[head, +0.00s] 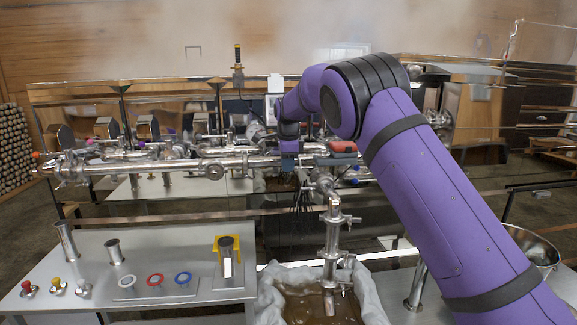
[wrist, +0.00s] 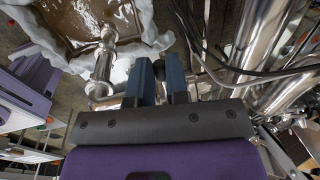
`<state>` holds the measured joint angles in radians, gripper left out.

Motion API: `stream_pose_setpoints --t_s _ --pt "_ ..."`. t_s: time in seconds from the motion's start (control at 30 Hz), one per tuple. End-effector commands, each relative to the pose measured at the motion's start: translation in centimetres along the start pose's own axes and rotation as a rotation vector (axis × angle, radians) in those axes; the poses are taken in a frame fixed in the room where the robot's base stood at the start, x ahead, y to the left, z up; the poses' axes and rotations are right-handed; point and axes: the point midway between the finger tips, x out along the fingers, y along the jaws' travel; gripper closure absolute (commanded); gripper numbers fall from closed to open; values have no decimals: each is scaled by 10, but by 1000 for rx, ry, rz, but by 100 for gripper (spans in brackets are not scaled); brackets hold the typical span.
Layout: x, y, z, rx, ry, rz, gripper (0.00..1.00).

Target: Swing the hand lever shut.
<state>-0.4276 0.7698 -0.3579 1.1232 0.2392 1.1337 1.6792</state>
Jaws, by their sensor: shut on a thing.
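My gripper (wrist: 160,76) is shut, with its two blue-grey fingers close together and a thin strip of something between them. This is probably the hand lever, mostly hidden by the fingers. In the head view my gripper is at the pipework, behind my purple arm, and its fingertips are hard to make out. A steel outlet pipe (head: 333,240) hangs down from the pipework over a cloth-lined tub. It also shows in the wrist view (wrist: 104,62), left of the fingers. I cannot tell the lever's angle.
The cloth-lined tub (head: 372,298) holds brown syrup. A grey panel (head: 190,250) with coloured rings and knobs stands at the left. Long steel pipes (head: 130,166) run across the middle. Dark cables (wrist: 215,62) hang close to the right of the fingers. Steam hangs at the back.

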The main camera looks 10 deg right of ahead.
Motion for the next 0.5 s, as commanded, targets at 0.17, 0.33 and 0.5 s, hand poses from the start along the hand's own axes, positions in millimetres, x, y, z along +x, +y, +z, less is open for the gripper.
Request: stream_pose_setpoints --t_s 0.17,0.33,0.5 --pt "-1 -2 -1 16 3 -1 100" --pt "-1 -2 -1 17 3 -2 100" --pt "-1 -3 -1 17 3 -3 80"
